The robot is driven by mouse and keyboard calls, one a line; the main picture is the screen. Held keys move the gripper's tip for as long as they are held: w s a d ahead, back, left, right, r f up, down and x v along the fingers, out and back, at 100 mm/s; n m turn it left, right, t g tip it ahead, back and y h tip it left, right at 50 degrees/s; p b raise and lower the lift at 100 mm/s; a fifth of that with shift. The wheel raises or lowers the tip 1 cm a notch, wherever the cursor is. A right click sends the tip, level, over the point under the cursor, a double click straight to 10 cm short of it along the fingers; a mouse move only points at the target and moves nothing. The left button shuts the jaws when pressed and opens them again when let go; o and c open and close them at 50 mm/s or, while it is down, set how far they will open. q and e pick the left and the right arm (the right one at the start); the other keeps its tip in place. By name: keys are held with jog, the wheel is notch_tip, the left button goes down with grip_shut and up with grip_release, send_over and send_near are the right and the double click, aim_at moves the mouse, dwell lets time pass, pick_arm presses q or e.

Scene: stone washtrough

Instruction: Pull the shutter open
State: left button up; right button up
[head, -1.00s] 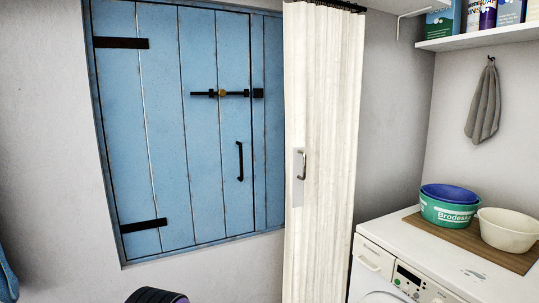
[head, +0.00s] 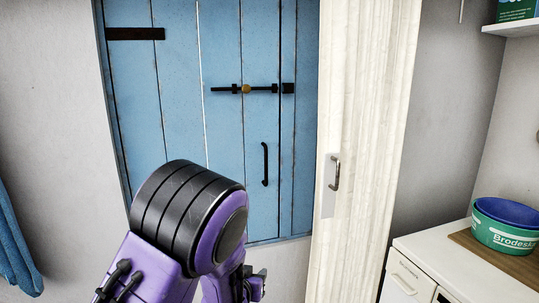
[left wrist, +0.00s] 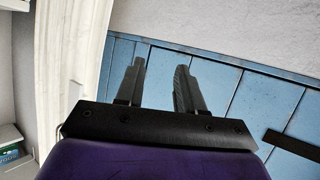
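The blue plank shutter (head: 222,130) stands shut in the wall in the head view. Its black vertical handle (head: 265,164) is low on the right side. Above it is a black sliding bolt (head: 262,89) with a yellow knob; the bar appears to reach the keeper (head: 288,88) at right. My left arm covers the shutter's lower left. My left gripper (head: 254,284) shows partly, below the handle and apart from it. In the left wrist view its two fingers (left wrist: 160,66) are spread and empty, with blue planks (left wrist: 216,82) beyond. My right gripper is out of view.
A cream curtain (head: 372,140) with a metal handle (head: 335,172) on a light plate hangs just right of the shutter. A white washing machine (head: 415,270) with a green tub (head: 500,235) stands at lower right. A blue cloth (head: 14,240) hangs at the left edge.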

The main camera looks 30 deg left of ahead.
pick_arm(q)
jog(key=w+a+r+m+t+p, duration=0.1)
jog(key=w+r+t, duration=0.15)
jog(key=r, duration=0.75)
jog(key=w+a+r+t, duration=0.1)
jog(key=w+r, duration=0.2)
jog(key=r, duration=0.7)
jog(key=t+y, duration=0.1)
send_near(266, 160)
jog(key=p+x, duration=0.2)
jog(key=x, duration=0.2)
jog(key=p+x, duration=0.1)
jog(key=x, duration=0.3)
jog(key=shift+w+a+p, duration=0.25)
jog(key=shift+a+p, duration=0.05)
jog(key=shift+p, duration=0.1)
jog(key=shift+w+d, duration=0.2)
jog(key=shift+w, duration=0.05)
jog(key=shift+f, duration=0.1)
grip_shut()
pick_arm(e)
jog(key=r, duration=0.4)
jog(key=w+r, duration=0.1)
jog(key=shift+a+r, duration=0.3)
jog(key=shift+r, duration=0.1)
